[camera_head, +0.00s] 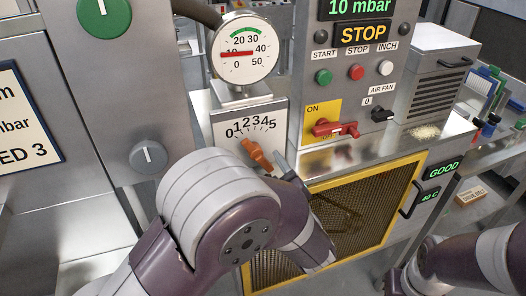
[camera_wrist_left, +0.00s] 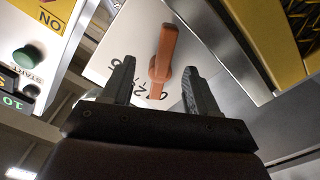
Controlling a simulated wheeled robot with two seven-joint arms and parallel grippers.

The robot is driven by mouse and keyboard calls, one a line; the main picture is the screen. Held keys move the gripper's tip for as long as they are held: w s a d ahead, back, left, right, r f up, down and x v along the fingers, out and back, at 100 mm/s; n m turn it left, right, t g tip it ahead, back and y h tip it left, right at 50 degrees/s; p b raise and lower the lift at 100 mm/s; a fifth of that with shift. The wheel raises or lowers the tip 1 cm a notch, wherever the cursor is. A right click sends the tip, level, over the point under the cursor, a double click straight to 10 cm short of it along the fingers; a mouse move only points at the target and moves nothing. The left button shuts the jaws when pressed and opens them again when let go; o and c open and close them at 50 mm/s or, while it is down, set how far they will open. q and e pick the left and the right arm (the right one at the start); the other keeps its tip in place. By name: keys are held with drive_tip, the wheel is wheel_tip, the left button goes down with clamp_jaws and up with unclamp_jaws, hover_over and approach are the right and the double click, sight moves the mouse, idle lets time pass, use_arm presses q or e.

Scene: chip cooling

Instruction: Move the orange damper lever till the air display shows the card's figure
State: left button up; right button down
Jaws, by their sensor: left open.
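The orange damper lever (camera_head: 257,155) sits on a light panel under a printed 0 to 5 scale (camera_head: 250,127). It is tilted, its upper end leaning left toward the low figures. My left gripper (camera_head: 278,166) is just right of the lever, partly hidden behind my arm. In the left wrist view the gripper (camera_wrist_left: 158,72) is open, and the lever (camera_wrist_left: 164,55) shows between and beyond its fingertips; I cannot tell if they touch. The green air display (camera_head: 360,8) reads 10 mbar. The card (camera_head: 25,120) is cut off at left; "m", "mbar" and "ED 3" show. My right gripper is out of view.
A round gauge (camera_head: 245,50) above the lever has its red needle near 10. A red switch (camera_head: 335,129) and START, STOP and INCH buttons are to the right. A yellow-framed mesh door (camera_head: 350,215) lies below. My right arm enters at lower right.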

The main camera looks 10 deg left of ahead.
sight(260, 161)
use_arm(q)
drive_tip(key=x, duration=0.3)
drive_tip(key=shift+s+a+r, duration=0.15)
drive_tip(key=shift+a, duration=0.1)
drive_tip(key=shift+a+r+p, duration=0.1)
drive_tip(key=shift+a+p, duration=0.2)
drive_tip(key=shift+p, duration=0.05)
drive_tip(key=shift+w+d+f, duration=0.1)
drive_tip(key=shift+w+f, duration=0.1)
drive_tip(key=shift+w, duration=0.3)
drive_tip(key=shift+s, duration=0.1)
drive_tip(key=c, duration=0.9)
drive_tip(key=shift+r+p, duration=0.2)
drive_tip(key=shift+p, duration=0.15)
drive_tip(key=shift+c, duration=0.2)
drive_tip(key=shift+r+m+p, duration=0.1)
drive_tip(key=shift+m+p, duration=0.5)
drive_tip(key=shift+m, duration=0.7)
drive_tip(key=shift+f, duration=0.3)
drive_tip(key=o, duration=0.9)
drive_tip(key=shift+o, duration=0.2)
drive_tip(key=shift+s, duration=0.1)
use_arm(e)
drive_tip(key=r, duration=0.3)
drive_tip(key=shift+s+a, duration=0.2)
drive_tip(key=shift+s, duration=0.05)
